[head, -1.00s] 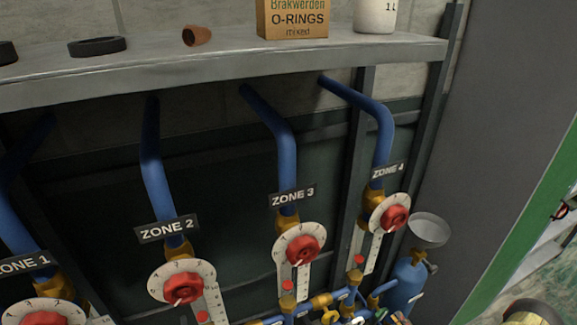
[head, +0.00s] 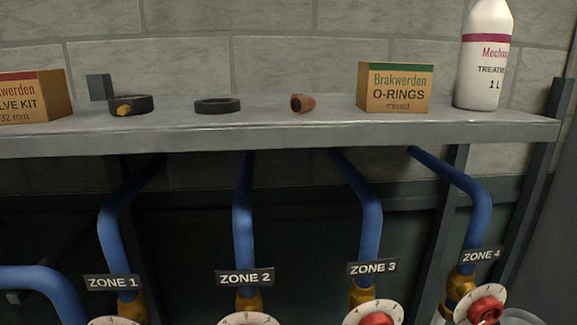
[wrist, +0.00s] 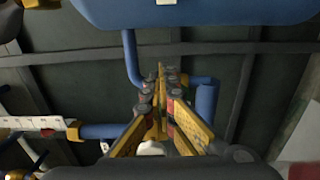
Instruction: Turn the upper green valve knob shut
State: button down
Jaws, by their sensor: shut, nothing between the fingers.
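No green valve knob can be made out in either view. My gripper (wrist: 161,80) shows in the wrist view with its yellow and dark fingers closed together and nothing between them. Blue pipes (wrist: 206,100) stand around the fingers, and a large blue body (wrist: 195,10) fills the top of that view. I cannot tell what that body is. In the head view my gripper does not show. The knobs that show there are red: one at Zone 4 (head: 486,309) and one at Zone 3 (head: 376,319), cut by the lower edge.
A grey shelf (head: 270,138) runs across the head view above the blue pipes. It bears an O-rings box (head: 394,94), a white bottle (head: 484,65), a black ring (head: 217,105) and a brown fitting (head: 301,103). A white scale strip (wrist: 35,122) is left in the wrist view.

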jog(key=shift+w+a+r, duration=0.15)
jog(key=shift+w+a, duration=0.1)
dwell(0.5)
jog(key=shift+f+b, duration=0.3)
